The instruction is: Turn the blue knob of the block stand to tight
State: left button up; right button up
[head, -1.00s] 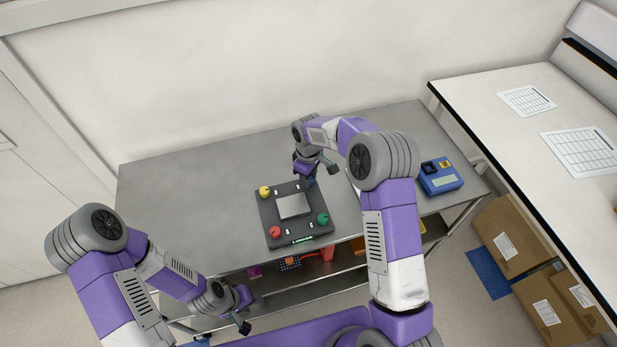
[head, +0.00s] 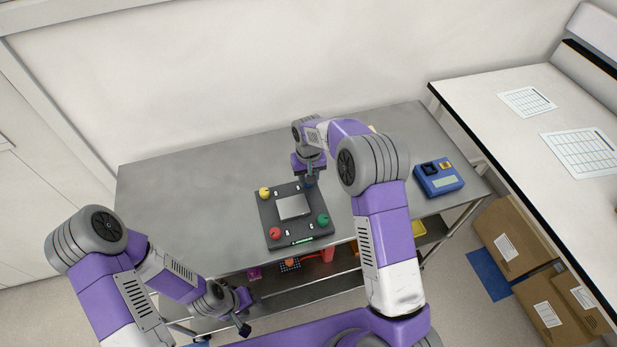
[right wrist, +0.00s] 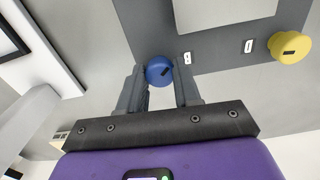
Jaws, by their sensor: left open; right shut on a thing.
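The block stand (head: 266,210) is a dark square plate with a grey block in its middle, lying on the steel table. It bears a yellow knob (head: 264,192), a red knob (head: 275,232) and a green knob (head: 323,219). The blue knob (right wrist: 158,70) is at the stand's far right corner, with a dark mark on its top. My right gripper (right wrist: 160,84) is shut on the blue knob, one finger on each side; its fingertips are hardly visible in the head view. My left gripper (head: 243,313) is open and empty, in front of the table.
A blue device (head: 438,178) stands on the table's right side. The table's left part (head: 190,200) is clear. A white bench (head: 520,120) stands at right, with cardboard boxes (head: 510,235) below. Several items lie on the lower shelf.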

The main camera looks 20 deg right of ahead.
jog(key=shift+m, duration=0.3)
dwell(0.4)
jog(key=o, duration=1.1)
jog(key=shift+c, duration=0.2)
notch_tip(320, 180, up, 8)
jog(key=shift+f+p, duration=0.2)
jog(key=shift+p, duration=0.15)
